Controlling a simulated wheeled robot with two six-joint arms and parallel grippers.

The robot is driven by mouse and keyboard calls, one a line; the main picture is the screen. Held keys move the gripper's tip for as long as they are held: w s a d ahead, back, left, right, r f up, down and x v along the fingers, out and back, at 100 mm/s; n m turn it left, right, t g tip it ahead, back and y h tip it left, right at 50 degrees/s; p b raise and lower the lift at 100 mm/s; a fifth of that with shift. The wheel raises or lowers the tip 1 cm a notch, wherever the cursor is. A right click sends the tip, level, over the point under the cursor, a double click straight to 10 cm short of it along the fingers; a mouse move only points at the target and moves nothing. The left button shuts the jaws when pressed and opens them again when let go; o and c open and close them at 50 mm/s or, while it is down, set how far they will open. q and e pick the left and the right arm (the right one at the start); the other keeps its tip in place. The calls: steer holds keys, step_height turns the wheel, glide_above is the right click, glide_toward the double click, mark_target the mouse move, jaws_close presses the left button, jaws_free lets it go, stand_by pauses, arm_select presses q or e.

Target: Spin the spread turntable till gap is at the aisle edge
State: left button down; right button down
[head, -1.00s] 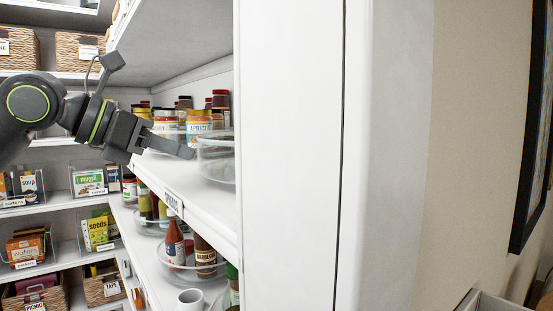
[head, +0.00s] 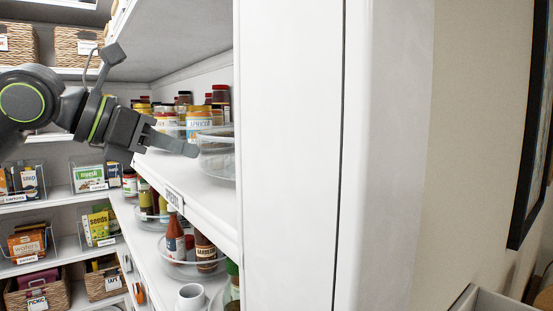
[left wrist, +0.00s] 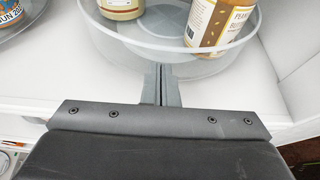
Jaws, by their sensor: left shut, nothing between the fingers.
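A clear-walled round turntable (head: 217,160) stands on the white shelf, partly hidden by the white upright panel. In the left wrist view the turntable (left wrist: 130,48) holds a jar with a tan label (left wrist: 220,20) at the right and a pale jar (left wrist: 122,6) at the back left. No jar shows between them along its near side. My left gripper (head: 192,151) is shut and empty. Its fingertips (left wrist: 161,70) are at the turntable's near wall; I cannot tell whether they touch. My right gripper is not in view.
Another turntable with jars (head: 198,125) stands deeper along the shelf. A label (head: 174,199) hangs on the shelf edge. Turntables with bottles (head: 175,237) fill the shelf below. A tall white panel (head: 288,150) stands close on the right.

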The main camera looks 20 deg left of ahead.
mark_target(215, 156)
arm_select(q)
steer(key=shift+s+d+p, duration=0.2)
steer(key=shift+d+p, duration=0.3)
steer(key=shift+d, duration=0.15)
steer(key=shift+s+d, duration=0.15)
steer(key=shift+d, duration=0.3)
steer(key=shift+d+r+p, duration=0.1)
steer(key=shift+d+p, duration=0.2)
steer(key=shift+p, duration=0.4)
steer(key=shift+s+d+p, duration=0.25)
steer(key=shift+d+p, duration=0.25)
steer(key=shift+s+d, duration=0.1)
steer(key=shift+d, duration=0.2)
